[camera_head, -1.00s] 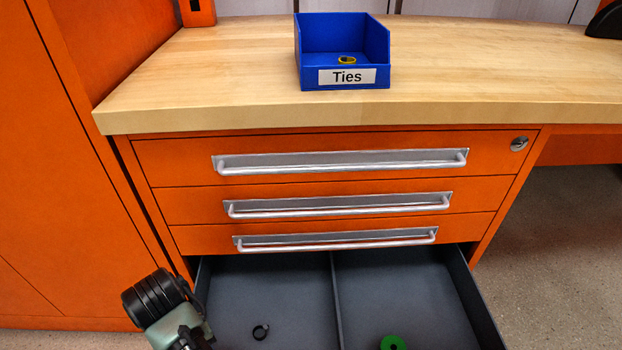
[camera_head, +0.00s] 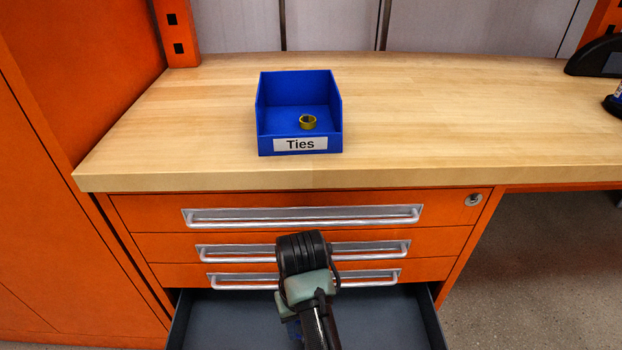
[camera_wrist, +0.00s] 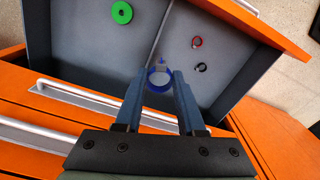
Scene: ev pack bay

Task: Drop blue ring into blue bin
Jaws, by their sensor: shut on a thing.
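My gripper (camera_wrist: 160,84) is shut on the blue ring (camera_wrist: 159,82), which shows between the two fingertips in the wrist view. It is held above the open drawer (camera_wrist: 100,52). In the head view my gripper is mostly hidden behind my wrist, in front of the drawer fronts, and the ring cannot be made out. The blue bin (camera_head: 298,109), labelled "Ties", stands on the wooden bench top with its low front facing me.
Silver drawer handles (camera_head: 303,216) stick out below the bench edge. The bench top (camera_head: 430,120) right of the bin is clear.

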